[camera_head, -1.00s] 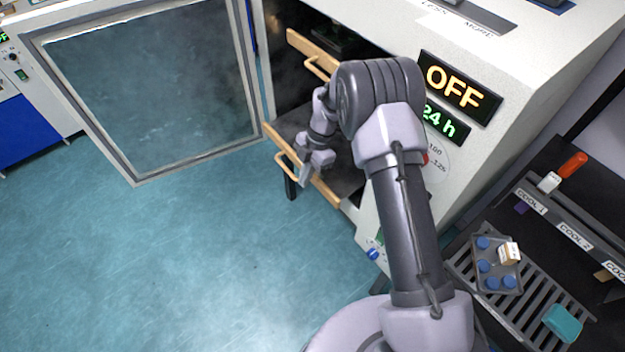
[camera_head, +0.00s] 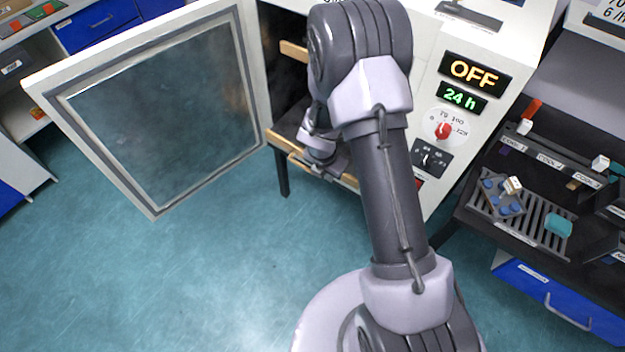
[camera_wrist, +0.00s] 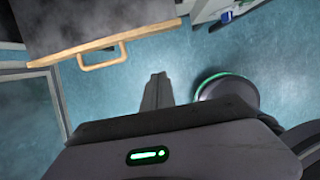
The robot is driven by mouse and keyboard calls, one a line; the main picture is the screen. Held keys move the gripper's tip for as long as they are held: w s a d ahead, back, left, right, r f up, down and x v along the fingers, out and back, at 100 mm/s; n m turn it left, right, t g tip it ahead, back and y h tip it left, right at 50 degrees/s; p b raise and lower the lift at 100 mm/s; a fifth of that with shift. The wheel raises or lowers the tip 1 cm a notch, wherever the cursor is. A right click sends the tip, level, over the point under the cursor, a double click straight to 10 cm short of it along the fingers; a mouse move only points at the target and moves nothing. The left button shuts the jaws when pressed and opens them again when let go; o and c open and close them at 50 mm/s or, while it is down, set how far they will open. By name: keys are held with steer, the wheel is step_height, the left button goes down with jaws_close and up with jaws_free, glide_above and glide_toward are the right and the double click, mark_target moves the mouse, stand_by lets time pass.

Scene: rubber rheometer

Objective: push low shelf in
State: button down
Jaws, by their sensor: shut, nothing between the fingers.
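The low shelf (camera_head: 288,128) is a dark plate with a wooden front rail. It shows at the mouth of the open oven (camera_head: 515,45), partly hidden behind my arm. In the wrist view the low shelf (camera_wrist: 85,18) fills the upper left, with its wooden rail and looped handle (camera_wrist: 103,64) facing me. My gripper (camera_wrist: 158,76) is shut and empty, to the right of the handle and apart from it in that picture. In the head view my gripper (camera_head: 328,174) is near the shelf's front rail; whether it touches cannot be told.
The oven door (camera_head: 165,105) stands wide open on the left. An upper shelf (camera_head: 293,50) shows above the low one, mostly hidden. A rack bench (camera_head: 530,220) with a blue-capped vial tray (camera_head: 500,195) stands right. The floor in front is clear.

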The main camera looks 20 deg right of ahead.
steer(key=w+d+f+b, duration=0.4)
steer(key=d+f, duration=0.2)
steer(key=f, duration=0.3)
steer(key=shift+w+d+f+b, duration=0.15)
steer(key=shift+d+f+b, duration=0.1)
steer(key=shift+f+b, duration=0.15)
